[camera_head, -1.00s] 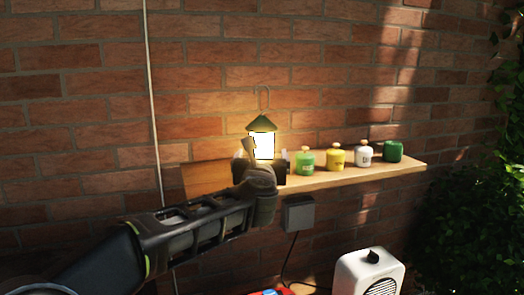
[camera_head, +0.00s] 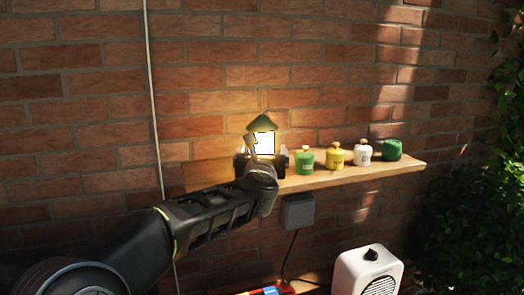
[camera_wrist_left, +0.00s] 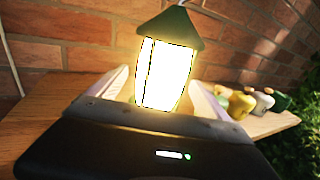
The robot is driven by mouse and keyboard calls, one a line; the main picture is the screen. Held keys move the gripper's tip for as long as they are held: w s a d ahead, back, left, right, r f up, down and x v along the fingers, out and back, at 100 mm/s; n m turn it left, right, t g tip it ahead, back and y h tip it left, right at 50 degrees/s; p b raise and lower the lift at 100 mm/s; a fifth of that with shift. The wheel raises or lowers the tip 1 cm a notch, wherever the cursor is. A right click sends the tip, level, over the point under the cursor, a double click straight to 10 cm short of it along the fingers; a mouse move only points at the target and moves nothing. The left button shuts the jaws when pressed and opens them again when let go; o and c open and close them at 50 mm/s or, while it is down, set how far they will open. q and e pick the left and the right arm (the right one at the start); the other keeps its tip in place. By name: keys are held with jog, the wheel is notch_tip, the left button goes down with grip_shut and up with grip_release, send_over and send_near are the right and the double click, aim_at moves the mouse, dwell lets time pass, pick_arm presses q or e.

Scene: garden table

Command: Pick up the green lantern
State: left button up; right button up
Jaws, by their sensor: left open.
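The green lantern (camera_head: 264,143) stands lit on the wooden shelf, with a green roof and bright glowing panes. It also shows upright in the left wrist view (camera_wrist_left: 165,72), its top cut off by the frame. My left gripper (camera_head: 261,155) is at the lantern, in front of its lower part. In the left wrist view the pale fingers of the left gripper (camera_wrist_left: 160,84) are spread, one on each side of the lantern's lower body. The hand hides the lantern's base, and I cannot tell whether the fingers touch it. My right gripper is not in view.
Several jars stand right of the lantern on the shelf (camera_head: 402,167): a light green one (camera_head: 304,163), a yellow one (camera_head: 335,157), a white one (camera_head: 363,155) and a dark green one (camera_head: 392,150). A brick wall is close behind. A white appliance (camera_head: 368,274) stands below.

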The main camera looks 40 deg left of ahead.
pick_arm(q)
jog(key=p+x, duration=0.1)
jog(key=x, duration=0.3)
jog(key=shift+w+a+f, duration=0.1)
dwell(0.4)
grip_shut()
dwell(0.9)
